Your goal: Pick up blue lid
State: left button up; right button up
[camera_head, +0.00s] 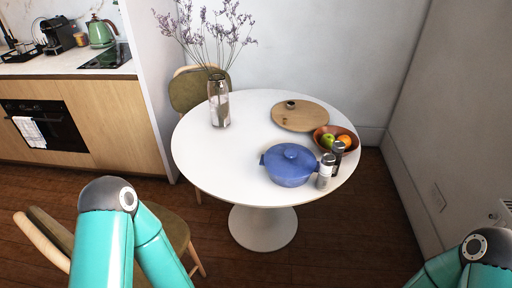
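The blue lid (291,156) sits on top of a blue pot (290,178) on the round white table (210,165), toward the table's front right. The lid has a round knob in its middle and looks closed on the pot. My two arms show only as teal links at the bottom left and bottom right. Both grippers are outside the picture, and both visible arm parts are apart from the pot and the table.
Salt and pepper shakers (325,171) and a fruit bowl (350,136) stand close right of the pot. A wooden board (300,121) lies behind it. A glass vase (219,105) stands at the left. Chairs (187,90) are behind and front left. The table's front left is clear.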

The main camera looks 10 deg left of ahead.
aim_at(290, 161)
jog(key=u, duration=0.1)
jog(key=i, duration=0.45)
jog(key=u, duration=0.4)
jog(key=k, duration=0.9)
jog(key=u, duration=0.15)
jog(key=i, duration=0.9)
jog(key=z, duration=0.05)
